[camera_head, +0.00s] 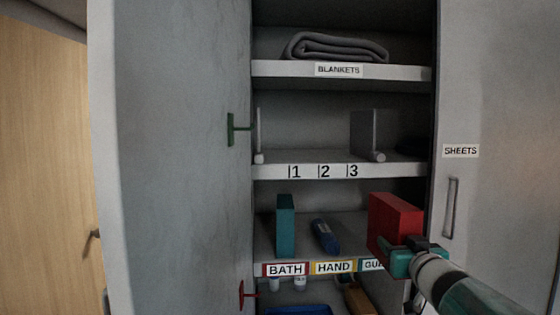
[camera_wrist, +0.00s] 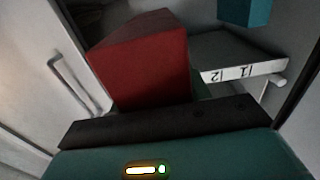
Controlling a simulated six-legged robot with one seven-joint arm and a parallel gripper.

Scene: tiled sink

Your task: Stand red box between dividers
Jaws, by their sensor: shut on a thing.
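The red box (camera_head: 395,220) is held by my gripper (camera_head: 412,250) at the right side of the cupboard, in front of the shelf labelled BATH and HAND. In the wrist view the red box (camera_wrist: 145,65) rises past the dark jaw edge (camera_wrist: 180,128). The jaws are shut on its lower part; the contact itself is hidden. The box looks roughly upright, slightly tilted. The numbered shelf (camera_head: 275,171) above has a grey divider (camera_head: 364,135) near 3 and a thin pale divider (camera_head: 258,140) at its left end. The box is below and apart from both.
A teal box (camera_head: 285,225) stands on the lower shelf, with a blue object (camera_head: 325,237) beside it. A folded blanket (camera_head: 335,48) lies on the top shelf. The right door (camera_head: 495,110) has a handle (camera_head: 451,208). Space between the two dividers looks clear.

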